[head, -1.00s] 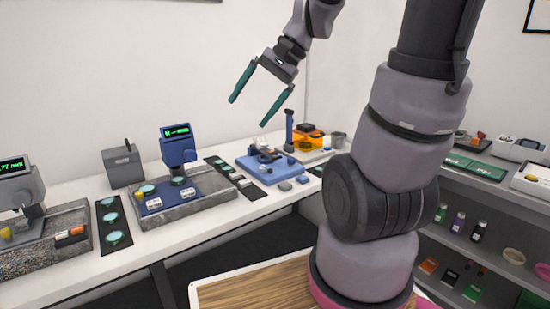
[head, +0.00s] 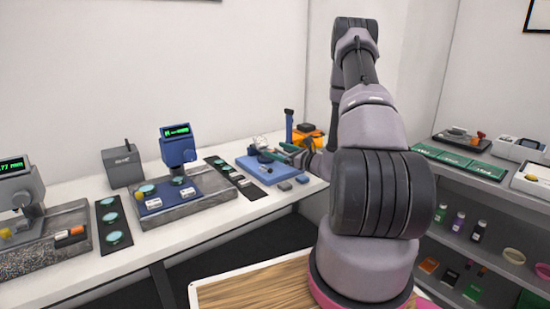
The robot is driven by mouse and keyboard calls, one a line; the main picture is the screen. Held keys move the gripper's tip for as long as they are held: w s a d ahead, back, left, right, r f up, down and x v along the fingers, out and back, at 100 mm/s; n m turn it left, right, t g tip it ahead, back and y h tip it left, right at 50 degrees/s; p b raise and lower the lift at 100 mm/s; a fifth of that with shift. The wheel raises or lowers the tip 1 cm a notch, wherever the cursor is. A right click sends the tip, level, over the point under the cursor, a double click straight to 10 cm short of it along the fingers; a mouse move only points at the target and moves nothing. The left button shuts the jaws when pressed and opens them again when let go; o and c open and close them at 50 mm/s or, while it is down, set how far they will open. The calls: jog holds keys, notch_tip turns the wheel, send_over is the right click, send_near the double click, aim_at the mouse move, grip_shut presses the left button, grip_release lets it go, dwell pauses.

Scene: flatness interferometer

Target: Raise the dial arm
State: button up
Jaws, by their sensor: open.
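The fingers point left toward the small silver and dark fittings (head: 261,143) on that base. I cannot tell whether they touch any of these. The dial arm is too small and too covered by the fingers to make out for certain. A blue post (head: 289,124) stands upright just behind the gripper. My arm hides the bench to the right of the fingers.
A blue gauge with a green display (head: 177,133) stands on a granite block (head: 212,206) to the left. A dark strip with pale blocks (head: 222,165) lies between it and the blue base. An orange item (head: 308,137) sits behind my gripper.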

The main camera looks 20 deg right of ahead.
jog(key=d+f+m+h, duration=0.1)
jog(key=f, duration=0.1)
jog(key=d+f+m+t+h, duration=0.1)
jog(key=d+f, duration=0.1)
jog(key=d+f+m+h, duration=0.1)
jog(key=d+f+h, duration=0.1)
jog(key=shift+s+f, duration=0.25)
jog(key=shift+f, duration=0.1)
jog(key=shift+w+d+f+m, duration=0.15)
jog(key=shift+m, duration=0.15)
jog(key=x, duration=1)
jog(key=shift+w, duration=0.25)
jog(key=shift+r, duration=0.2)
grip_shut()
